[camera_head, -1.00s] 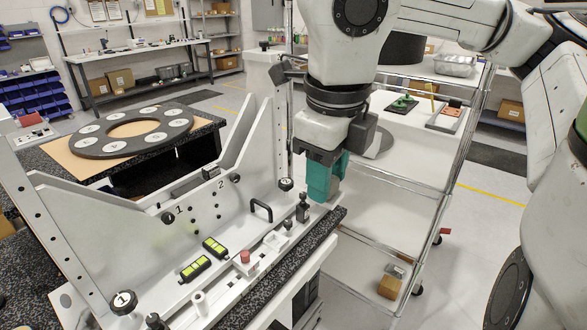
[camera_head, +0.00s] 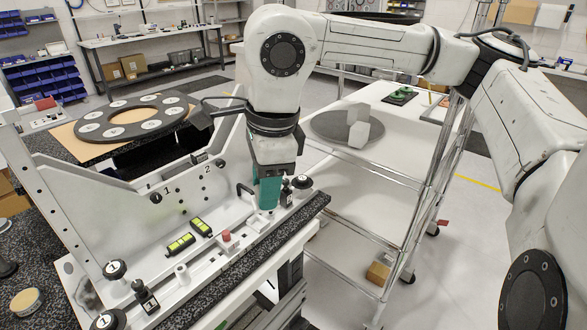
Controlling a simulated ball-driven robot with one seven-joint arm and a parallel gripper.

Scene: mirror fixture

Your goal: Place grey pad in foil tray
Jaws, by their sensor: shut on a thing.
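My gripper (camera_head: 267,194) has teal fingers and points down over the right end of the white fixture. I cannot make out a separate grey pad elsewhere. The foil tray is not visible now; my arm crosses the back of the cart.
The white fixture (camera_head: 110,185) has upright walls, knobs and two yellow-green vials (camera_head: 181,244). A ring of numbered pads (camera_head: 133,118) lies on the back-left bench. The cart's middle shelf has free room.

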